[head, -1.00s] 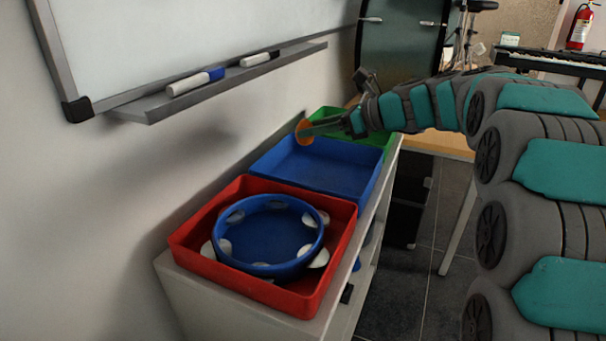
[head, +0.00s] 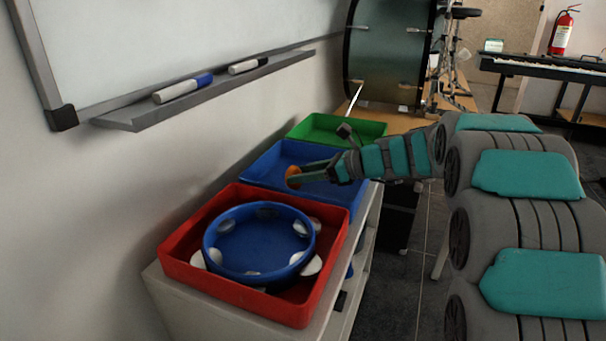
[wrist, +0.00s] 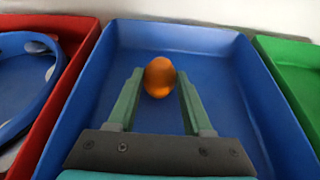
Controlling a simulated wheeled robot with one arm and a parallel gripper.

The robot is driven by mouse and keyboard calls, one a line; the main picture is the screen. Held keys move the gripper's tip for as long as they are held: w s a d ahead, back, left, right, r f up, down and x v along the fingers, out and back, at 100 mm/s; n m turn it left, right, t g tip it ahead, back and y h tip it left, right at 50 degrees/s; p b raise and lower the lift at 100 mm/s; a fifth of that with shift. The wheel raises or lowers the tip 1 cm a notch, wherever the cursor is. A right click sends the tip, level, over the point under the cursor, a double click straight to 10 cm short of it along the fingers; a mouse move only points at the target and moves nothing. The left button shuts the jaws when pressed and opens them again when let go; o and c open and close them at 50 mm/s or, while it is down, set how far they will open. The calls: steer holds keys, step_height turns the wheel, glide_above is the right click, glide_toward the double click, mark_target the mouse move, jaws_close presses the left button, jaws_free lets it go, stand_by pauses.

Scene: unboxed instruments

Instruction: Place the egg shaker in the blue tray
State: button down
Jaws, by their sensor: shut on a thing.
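The orange egg shaker (head: 293,176) is held between the fingertips of my gripper (head: 308,172). In the wrist view the egg (wrist: 159,77) sits between the two green fingers of the gripper (wrist: 160,85), which are shut on it. The blue tray (head: 262,168) stands between the red and green trays. In the wrist view the blue tray (wrist: 220,45) lies around and below the egg, and nothing else shows in it. I cannot tell exactly how high the egg is above its floor.
The red tray (head: 327,268) holds a blue tambourine (head: 210,243). A whiteboard ledge (head: 130,119) with two markers juts from the wall above the trays. A drum (head: 388,50) stands behind.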

steer(key=shift+f, duration=0.15)
steer(key=shift+c, duration=1.6)
jaws_free()
steer(key=shift+d+r, duration=0.2)
steer(key=shift+r, duration=0.05)
steer(key=v, duration=1.1)
steer(key=shift+s+d+r, duration=0.15)
steer(key=shift+d+r, duration=0.05)
steer(key=shift+d, duration=0.05)
